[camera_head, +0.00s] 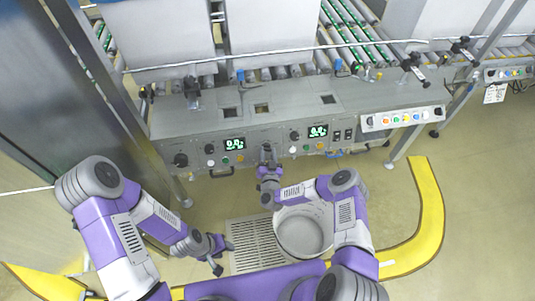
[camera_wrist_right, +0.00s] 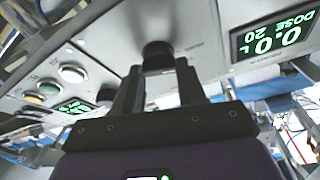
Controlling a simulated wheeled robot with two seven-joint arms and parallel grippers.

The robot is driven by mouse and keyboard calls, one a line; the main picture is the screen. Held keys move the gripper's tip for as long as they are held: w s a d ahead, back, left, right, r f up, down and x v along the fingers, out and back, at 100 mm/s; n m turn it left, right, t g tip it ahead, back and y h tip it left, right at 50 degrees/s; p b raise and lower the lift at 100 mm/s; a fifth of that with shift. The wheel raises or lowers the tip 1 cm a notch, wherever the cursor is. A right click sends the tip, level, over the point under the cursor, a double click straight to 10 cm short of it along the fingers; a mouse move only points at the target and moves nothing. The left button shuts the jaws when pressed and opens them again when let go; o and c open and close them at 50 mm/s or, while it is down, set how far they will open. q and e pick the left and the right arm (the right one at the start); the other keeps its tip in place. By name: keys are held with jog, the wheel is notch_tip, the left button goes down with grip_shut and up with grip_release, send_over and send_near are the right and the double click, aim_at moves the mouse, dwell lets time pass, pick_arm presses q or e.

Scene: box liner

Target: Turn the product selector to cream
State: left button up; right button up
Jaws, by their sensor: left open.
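A grey control panel (camera_head: 245,142) carries dark rotary knobs, small coloured buttons and two green displays. My right gripper (camera_head: 267,152) is at the panel's front, between the two displays. In the right wrist view, a black round knob (camera_wrist_right: 158,55) stands between and just beyond the tips of my right gripper (camera_wrist_right: 160,68). The fingers are apart, one on each side of it; I cannot tell whether they press on it. Its pointer and any cream label are not readable. My left gripper (camera_head: 224,257) is open and empty, low over the floor beside the drain grate.
Another dark knob (camera_head: 181,160) is at the panel's left, and one (camera_head: 294,135) is right of my right gripper. A white bucket (camera_head: 303,232) stands on the floor by the drain grate (camera_head: 252,246). A yellow curb (camera_head: 430,205) bounds the right. Roller conveyors lie behind the panel.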

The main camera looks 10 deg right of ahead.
jog(key=shift+c, duration=1.2)
jog(key=shift+m, duration=0.4)
jog(key=m+h, duration=0.1)
jog(key=m, duration=0.2)
jog(key=shift+a+g+h, duration=0.1)
jog(key=shift+g+h, duration=0.2)
jog(key=shift+g, duration=0.1)
jog(key=m+g+h+p, duration=0.1)
jog(key=m, duration=0.3)
jog(key=shift+r+m, duration=0.1)
jog(key=shift+m, duration=0.2)
jog(key=m+g+p, duration=0.1)
jog(key=m, duration=0.3)
jog(key=shift+r+m+g+h+p, duration=0.1)
jog(key=shift+m+g+h+p, duration=0.25)
jog(key=shift+m+g+h, duration=0.05)
jog(key=shift+m+g+p, duration=0.45)
jog(key=shift+m+g, duration=0.05)
jog(key=shift+m, duration=0.9)
jog(key=shift+a, duration=0.1)
